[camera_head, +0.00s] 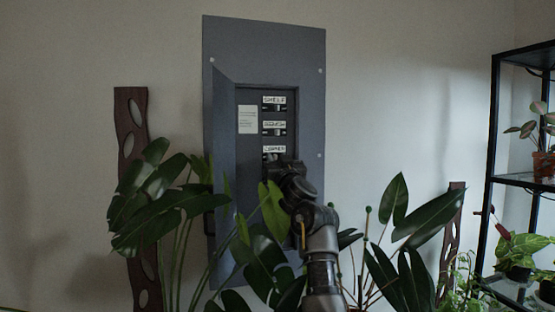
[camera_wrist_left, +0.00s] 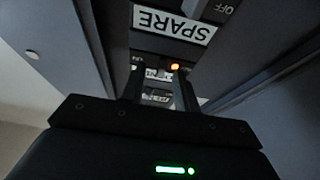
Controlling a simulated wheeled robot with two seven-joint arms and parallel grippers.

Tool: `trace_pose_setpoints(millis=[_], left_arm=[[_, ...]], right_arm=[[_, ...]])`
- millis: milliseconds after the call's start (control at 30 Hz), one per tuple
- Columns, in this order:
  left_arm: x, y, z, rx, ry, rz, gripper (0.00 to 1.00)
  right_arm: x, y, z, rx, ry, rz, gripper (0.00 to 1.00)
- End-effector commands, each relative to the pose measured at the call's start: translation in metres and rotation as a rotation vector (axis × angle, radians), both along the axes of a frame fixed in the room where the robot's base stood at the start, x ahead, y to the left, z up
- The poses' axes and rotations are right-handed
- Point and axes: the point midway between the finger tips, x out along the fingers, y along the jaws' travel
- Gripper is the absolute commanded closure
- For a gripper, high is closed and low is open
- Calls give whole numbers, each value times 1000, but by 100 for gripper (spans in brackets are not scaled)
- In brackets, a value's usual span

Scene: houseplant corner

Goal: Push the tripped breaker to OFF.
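The grey breaker panel (camera_head: 314,60) is on the wall, with several breakers stacked in its recess. The top label (camera_head: 275,100) reads SHELF; those below are hard to read, and lower breakers are hidden behind my gripper. My left gripper (camera_head: 282,163) is at the lower part of the recess. In the left wrist view, its two fingers (camera_wrist_left: 160,88) are apart with nothing gripped. A small orange light (camera_wrist_left: 175,67) glows near the fingertips, beside an upside-down SPARE label (camera_wrist_left: 172,24) and an OFF marking (camera_wrist_left: 224,9). Whether the fingers touch a breaker, I cannot tell. My right gripper is not in view.
The panel's door or frame edge (camera_head: 224,150) stands along the recess's left side. Leafy plants (camera_head: 160,205) crowd the front left, and more leaves (camera_head: 425,220) stand right of my arm. A black shelf (camera_head: 492,150) with pots is at far right.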

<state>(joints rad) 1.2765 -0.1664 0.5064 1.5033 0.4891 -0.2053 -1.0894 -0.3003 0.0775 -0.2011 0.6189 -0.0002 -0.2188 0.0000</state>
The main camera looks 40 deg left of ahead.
Motion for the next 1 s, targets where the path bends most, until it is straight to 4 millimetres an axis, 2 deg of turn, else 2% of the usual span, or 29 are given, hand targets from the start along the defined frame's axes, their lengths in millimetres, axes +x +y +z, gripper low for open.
trace_pose_setpoints(millis=[67,200,300,467,733,1000], left_arm=[[0,0,0,0,0,0,72],[0,0,0,0,0,0,90],[0,0,0,0,0,0,100],[0,0,0,0,0,-4,100],[-4,3,0,2,0,-107,100],[-4,2,0,1,1,-114,100]], right_arm=[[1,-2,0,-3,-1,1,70],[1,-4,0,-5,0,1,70],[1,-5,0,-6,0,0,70],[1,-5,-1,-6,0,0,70],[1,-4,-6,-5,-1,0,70],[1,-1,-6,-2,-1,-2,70]])
